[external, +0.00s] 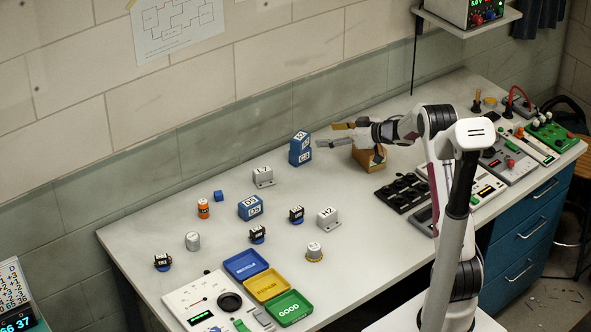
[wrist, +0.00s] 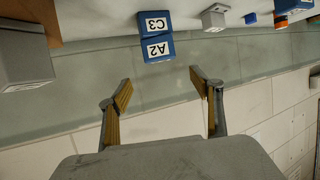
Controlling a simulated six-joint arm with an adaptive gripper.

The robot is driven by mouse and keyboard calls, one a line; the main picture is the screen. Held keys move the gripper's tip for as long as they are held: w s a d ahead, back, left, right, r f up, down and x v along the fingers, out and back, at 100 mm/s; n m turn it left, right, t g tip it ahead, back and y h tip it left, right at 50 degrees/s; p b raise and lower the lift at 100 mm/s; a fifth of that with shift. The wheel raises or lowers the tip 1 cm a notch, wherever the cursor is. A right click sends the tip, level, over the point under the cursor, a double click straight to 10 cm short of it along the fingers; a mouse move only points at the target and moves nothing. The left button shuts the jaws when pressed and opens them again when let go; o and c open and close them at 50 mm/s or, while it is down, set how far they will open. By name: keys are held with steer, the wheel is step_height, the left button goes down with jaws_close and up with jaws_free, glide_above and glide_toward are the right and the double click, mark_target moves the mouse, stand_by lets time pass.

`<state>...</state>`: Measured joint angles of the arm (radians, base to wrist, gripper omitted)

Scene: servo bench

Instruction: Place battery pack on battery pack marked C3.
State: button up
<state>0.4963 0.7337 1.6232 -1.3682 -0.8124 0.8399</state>
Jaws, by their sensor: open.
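A blue battery pack marked A2 (wrist: 158,49) sits directly on the blue battery pack marked C3 (wrist: 155,23); the wrist view is upside down. In the external view the upper pack (external: 301,136) and the lower pack (external: 300,158) form a neat upright stack near the back wall. My gripper (external: 337,134) is open and empty, just right of the stack. In the wrist view my fingertips (wrist: 160,77) are spread wide, with the stack beyond them and apart from them.
A wooden holder (external: 372,160) stands below my wrist. Another blue pack (external: 250,207), a grey block (external: 263,177) and a blue cube (external: 219,196) stand to the left. Coloured trays (external: 290,308) lie at the front. The bench between the stack and holder is clear.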

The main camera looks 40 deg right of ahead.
step_height(320, 180, up, 12)
steer(key=s+m+t+h, duration=0.1)
steer(key=s+m+h, duration=0.15)
steer(key=h, duration=0.25)
steer(key=s+a+r+m+g+h, duration=0.1)
steer(key=s+r+h, duration=0.15)
steer(key=s, duration=0.35)
steer(key=s+a+r+m+h, duration=0.1)
steer(key=s+r, duration=0.3)
steer(key=s, duration=0.2)
steer(key=s+a+f+g+y, duration=0.1)
steer(key=s+a, duration=0.4)
steer(key=s, duration=0.6)
steer(key=s+a+f+g+y, duration=0.1)
steer(key=s+a+f+g, duration=0.2)
steer(key=s, duration=0.9)
steer(key=s+a+f+g+y, duration=0.1)
steer(key=s+a+f+g, duration=0.1)
steer(key=s+a+f, duration=0.2)
steer(key=s+a, duration=0.3)
steer(key=s, duration=0.5)
steer(key=shift+a+g, duration=0.15)
steer(key=shift+g, duration=0.25)
